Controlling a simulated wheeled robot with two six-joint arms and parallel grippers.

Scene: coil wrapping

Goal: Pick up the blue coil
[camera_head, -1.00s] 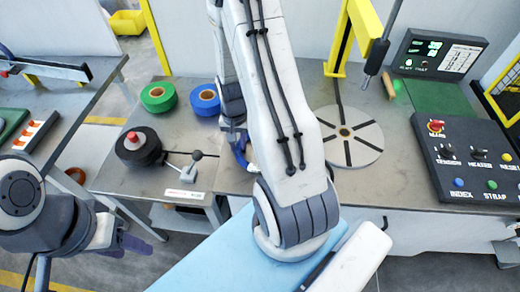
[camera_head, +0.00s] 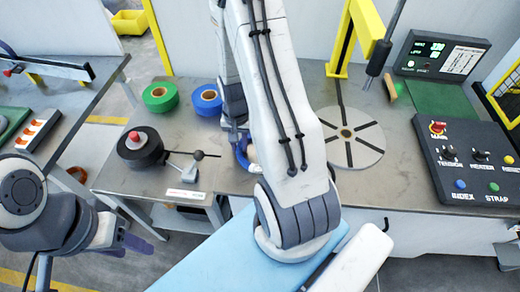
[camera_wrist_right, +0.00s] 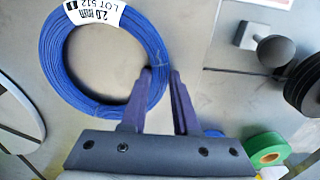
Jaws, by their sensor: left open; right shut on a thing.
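The blue coil (camera_wrist_right: 70,75) is a ring of thin wire with a white label marked LOT 512, seen in the right wrist view. My right gripper (camera_wrist_right: 161,73) is shut on the ring's edge, with one dark finger on each side of the strand. In the head view only a small part of the coil (camera_head: 240,157) shows beside my right arm, which hides the rest and most of the gripper. I cannot tell whether the coil touches the table. My left gripper (camera_head: 132,243) is open and empty at the lower left, off the table's edge.
Green (camera_head: 160,97) and blue (camera_head: 206,100) tape rolls lie behind a black roll with a red top (camera_head: 140,147). A lever with a dark ball (camera_head: 198,155) stands close to the coil. A grey slotted disc (camera_head: 366,146) and a control panel (camera_head: 465,170) are to the right.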

